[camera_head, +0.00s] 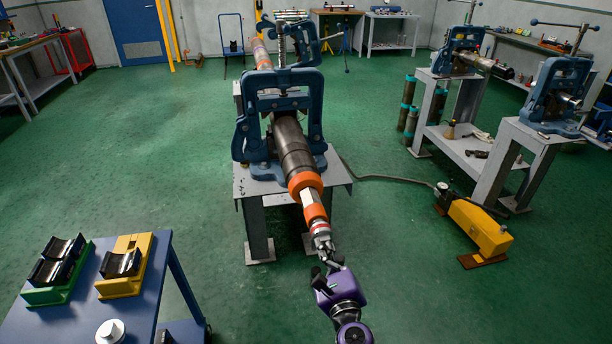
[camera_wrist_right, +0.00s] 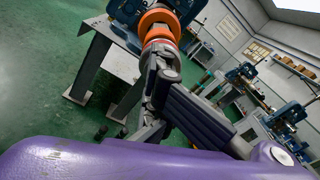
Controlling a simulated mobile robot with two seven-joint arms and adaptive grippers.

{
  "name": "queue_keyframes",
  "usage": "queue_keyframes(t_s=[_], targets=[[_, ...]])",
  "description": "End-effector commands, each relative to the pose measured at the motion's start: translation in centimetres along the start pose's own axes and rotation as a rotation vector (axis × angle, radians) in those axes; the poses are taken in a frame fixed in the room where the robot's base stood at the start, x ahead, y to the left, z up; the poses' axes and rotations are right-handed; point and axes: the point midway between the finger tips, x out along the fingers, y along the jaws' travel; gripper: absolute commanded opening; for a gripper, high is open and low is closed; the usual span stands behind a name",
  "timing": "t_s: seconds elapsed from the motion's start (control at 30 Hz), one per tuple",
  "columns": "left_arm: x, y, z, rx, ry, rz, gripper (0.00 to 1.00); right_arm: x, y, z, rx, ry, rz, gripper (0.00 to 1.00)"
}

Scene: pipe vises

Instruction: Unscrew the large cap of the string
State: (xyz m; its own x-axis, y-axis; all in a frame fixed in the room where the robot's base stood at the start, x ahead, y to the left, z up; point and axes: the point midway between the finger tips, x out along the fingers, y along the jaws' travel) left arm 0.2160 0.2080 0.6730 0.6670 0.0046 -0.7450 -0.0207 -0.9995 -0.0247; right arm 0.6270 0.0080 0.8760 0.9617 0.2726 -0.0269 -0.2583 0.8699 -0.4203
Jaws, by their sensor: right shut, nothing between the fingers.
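The string (camera_head: 291,145) is a dark steel pipe clamped in a blue vise (camera_head: 278,105). Its near part has a wide orange ring (camera_head: 304,182), a bare metal section, a narrower orange section (camera_head: 314,213) and a silver end piece with a red band (camera_head: 320,231). I cannot tell for sure which part is the large cap. My right gripper (camera_head: 326,258) is shut and empty, right at the near end of the string; whether it touches cannot be told. In the right wrist view the fingers (camera_wrist_right: 160,82) lie just below the orange end (camera_wrist_right: 159,32). My left gripper is out of view.
A blue table (camera_head: 150,290) at front left holds black cradles on green (camera_head: 50,275) and yellow (camera_head: 125,268) bases. A yellow pump (camera_head: 480,228) with a hose is on the floor at right. More vise stands (camera_head: 510,150) are behind it. The left floor is clear.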

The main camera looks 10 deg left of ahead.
Motion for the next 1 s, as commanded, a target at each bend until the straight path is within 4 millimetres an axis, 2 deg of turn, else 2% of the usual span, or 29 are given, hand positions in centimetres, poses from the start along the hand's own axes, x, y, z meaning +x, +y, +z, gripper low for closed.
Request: queue_keyframes(t_s=[0.03, 0.13, 0.47, 0.57, 0.8, 0.9, 1.0], targets=[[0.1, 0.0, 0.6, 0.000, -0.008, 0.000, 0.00, -0.1, 0.2, -0.3, -0.090, 0.000, -0.001, 0.00], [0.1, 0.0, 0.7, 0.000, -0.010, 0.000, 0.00, 0.0, 0.1, -0.1, -0.212, -0.004, -0.007, 0.00], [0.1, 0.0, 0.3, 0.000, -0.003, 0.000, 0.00, 0.0, 0.0, 0.0, -0.265, -0.006, -0.011, 0.00], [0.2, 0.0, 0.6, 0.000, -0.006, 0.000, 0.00, 0.0, 0.1, -0.1, -0.467, -0.012, -0.016, 0.00], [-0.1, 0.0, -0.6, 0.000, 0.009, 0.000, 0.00, 0.0, -0.2, 0.3, -1.217, -0.032, -0.052, 0.00], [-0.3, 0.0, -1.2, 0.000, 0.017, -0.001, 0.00, 0.0, -0.2, 0.4, -1.403, -0.036, -0.061, 0.00], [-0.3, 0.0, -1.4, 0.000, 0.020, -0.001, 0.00, 0.0, 0.0, 0.1, -1.476, -0.036, -0.062, 0.00]])
